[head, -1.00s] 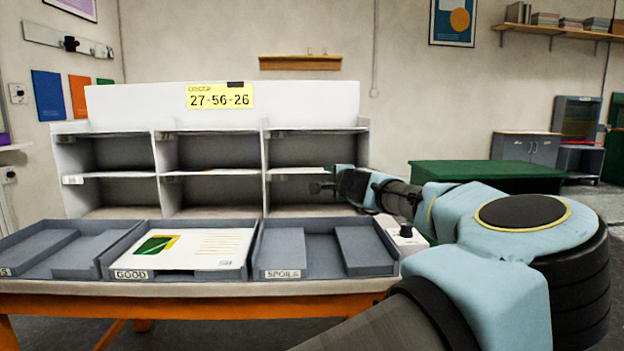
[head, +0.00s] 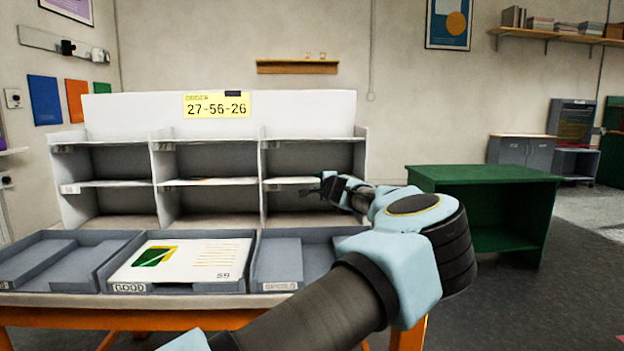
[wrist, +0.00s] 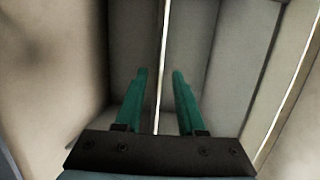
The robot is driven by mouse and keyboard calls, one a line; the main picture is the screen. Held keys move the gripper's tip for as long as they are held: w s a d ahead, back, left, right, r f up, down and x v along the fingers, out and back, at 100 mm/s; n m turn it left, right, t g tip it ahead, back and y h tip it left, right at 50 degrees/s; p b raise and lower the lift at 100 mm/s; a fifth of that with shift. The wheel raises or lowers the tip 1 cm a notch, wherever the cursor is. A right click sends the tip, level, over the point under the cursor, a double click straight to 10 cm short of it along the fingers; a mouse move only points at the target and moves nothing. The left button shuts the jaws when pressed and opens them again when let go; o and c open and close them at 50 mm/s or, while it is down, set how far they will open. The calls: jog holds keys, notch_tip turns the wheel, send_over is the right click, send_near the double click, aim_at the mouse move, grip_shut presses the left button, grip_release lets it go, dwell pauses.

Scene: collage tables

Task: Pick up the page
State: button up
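Flat pale sheets lie on the middle shelf of the rack; one pale sheet (head: 293,180) shows at the front of the right column. My gripper (head: 328,186) is at the front of that right column, at about the middle shelf's height. In the wrist view, the two teal fingers of my gripper (wrist: 161,95) are apart. A thin pale edge (wrist: 161,60) runs between them; I cannot tell whether it is the shelf's front or a page. A white printed page (head: 185,262) with a green and yellow picture lies in the GOOD tray.
The white rack (head: 157,195) carries a yellow sign (head: 216,104) reading 27-56-26. Grey trays stand before it on the table: one at left (head: 55,262), the GOOD tray (head: 175,288) and one at right (head: 278,262). A green table (head: 485,180) stands at right.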

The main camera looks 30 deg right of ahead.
grip_shut()
dwell(0.6)
